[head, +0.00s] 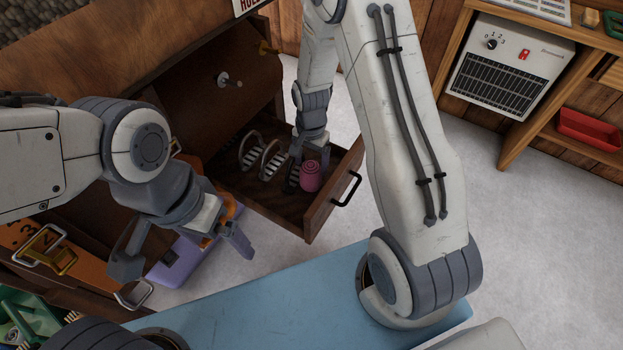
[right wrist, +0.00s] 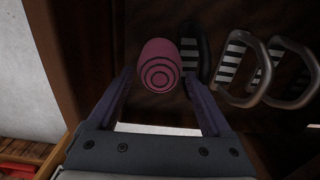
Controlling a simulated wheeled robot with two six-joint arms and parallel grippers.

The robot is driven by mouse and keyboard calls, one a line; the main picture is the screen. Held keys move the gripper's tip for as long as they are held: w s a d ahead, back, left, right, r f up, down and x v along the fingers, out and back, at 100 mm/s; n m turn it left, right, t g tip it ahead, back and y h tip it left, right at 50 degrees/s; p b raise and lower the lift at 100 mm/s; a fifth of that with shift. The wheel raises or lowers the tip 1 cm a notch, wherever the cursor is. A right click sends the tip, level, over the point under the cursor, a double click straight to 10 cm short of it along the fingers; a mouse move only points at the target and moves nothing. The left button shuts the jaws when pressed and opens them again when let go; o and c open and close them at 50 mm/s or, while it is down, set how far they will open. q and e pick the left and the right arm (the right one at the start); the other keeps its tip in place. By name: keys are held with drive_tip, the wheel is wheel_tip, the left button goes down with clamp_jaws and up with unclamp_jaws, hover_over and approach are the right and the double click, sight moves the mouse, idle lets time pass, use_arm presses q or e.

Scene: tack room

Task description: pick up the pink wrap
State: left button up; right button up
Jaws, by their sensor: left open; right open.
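The pink wrap (head: 311,176) is a rolled cylinder inside the open wooden drawer (head: 284,213). In the right wrist view the pink wrap (right wrist: 160,64) shows its spiral end, ahead of and between the two fingers. My right gripper (right wrist: 162,98) is open and reaches down into the drawer; in the head view its fingers (head: 308,165) are partly hidden beside the wrap. I cannot tell whether a finger touches it. My left gripper (head: 185,262) is open and empty, left of the drawer, above a purple box.
Metal stirrups (head: 262,158) lie in the drawer, left of the wrap; they also show in the right wrist view (right wrist: 285,75). The purple box (head: 185,255) stands below my left gripper. A heater (head: 510,62) and red tray (head: 588,129) are at right. Grey floor between is clear.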

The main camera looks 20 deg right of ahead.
drive_tip(key=f+b, duration=0.1)
drive_tip(key=f, duration=0.1)
drive_tip(key=f+b, duration=0.1)
drive_tip(key=f, duration=0.2)
drive_tip(key=shift+s+f, duration=0.2)
drive_tip(key=shift+f, duration=0.15)
drive_tip(key=shift+w+f, duration=0.1)
drive_tip(key=shift+f, duration=0.3)
drive_tip(key=shift+r, duration=0.1)
drive_tip(key=c, duration=1.1)
